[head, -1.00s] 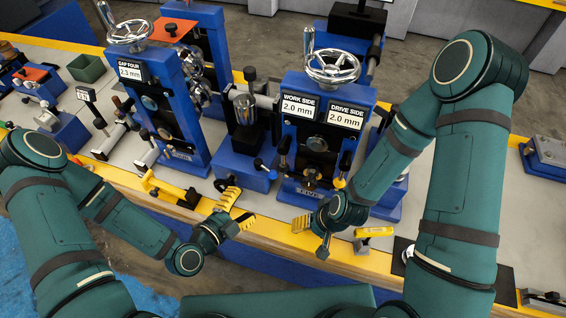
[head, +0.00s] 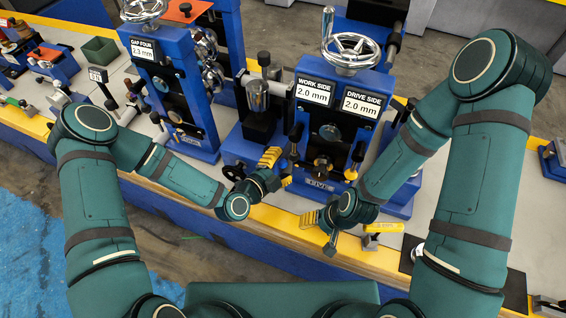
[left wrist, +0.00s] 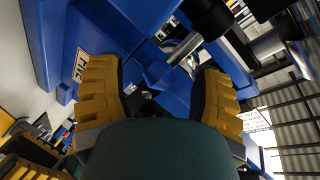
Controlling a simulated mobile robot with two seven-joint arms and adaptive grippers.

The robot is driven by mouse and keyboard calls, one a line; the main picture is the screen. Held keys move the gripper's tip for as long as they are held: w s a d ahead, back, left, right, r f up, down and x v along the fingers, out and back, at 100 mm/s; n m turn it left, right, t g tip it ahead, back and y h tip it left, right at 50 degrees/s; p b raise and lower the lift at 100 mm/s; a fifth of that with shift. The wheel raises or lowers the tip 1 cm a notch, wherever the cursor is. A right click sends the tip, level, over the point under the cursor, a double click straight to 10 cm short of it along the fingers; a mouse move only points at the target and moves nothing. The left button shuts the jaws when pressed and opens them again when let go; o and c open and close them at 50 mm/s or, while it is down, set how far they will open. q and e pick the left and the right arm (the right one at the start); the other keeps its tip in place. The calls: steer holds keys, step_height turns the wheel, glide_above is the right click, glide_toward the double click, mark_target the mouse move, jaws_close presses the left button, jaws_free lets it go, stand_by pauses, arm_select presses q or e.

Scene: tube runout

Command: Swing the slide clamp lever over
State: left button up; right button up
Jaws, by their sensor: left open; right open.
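My left gripper (head: 277,169) is open, its yellow fingers at the front of the blue slide unit (head: 238,147) between the two roll stands. In the left wrist view both fingers are spread (left wrist: 150,92) with blue machine surfaces beyond them and a small dark part between. A metal rod with a black end (left wrist: 183,48) shows above them. I cannot tell whether either is the slide clamp lever; in the head view my gripper covers that area. A black knob (head: 233,172) shows left of the gripper. My right gripper (head: 318,231) is open and empty near the bench's front edge.
The stand marked 2.0 mm (head: 330,120) rises just right of my left gripper. The stand marked 2.3 mm (head: 172,90) is to the left. A yellow block (head: 383,227) lies right of my right gripper. The yellow bench edge (head: 275,220) runs below both grippers.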

arm_select(q)
steer(key=shift+w+d+f, duration=0.1)
steer(key=shift+w+d, duration=0.2)
steer(key=shift+w, duration=0.05)
jaws_close()
steer(key=shift+a+m+b, duration=0.15)
steer(key=shift+m+b, duration=0.15)
steer(key=shift+b, duration=0.25)
arm_select(e)
steer(key=shift+f, duration=0.55)
arm_select(q)
steer(key=shift+s+a+m+g+h+b, duration=0.2)
steer(key=shift+m+g+h+b, duration=0.25)
steer(key=shift+g+h, duration=0.25)
arm_select(e)
steer(key=shift+f, duration=0.55)
arm_select(q)
jaws_free()
arm_select(e)
steer(key=shift+r, duration=0.1)
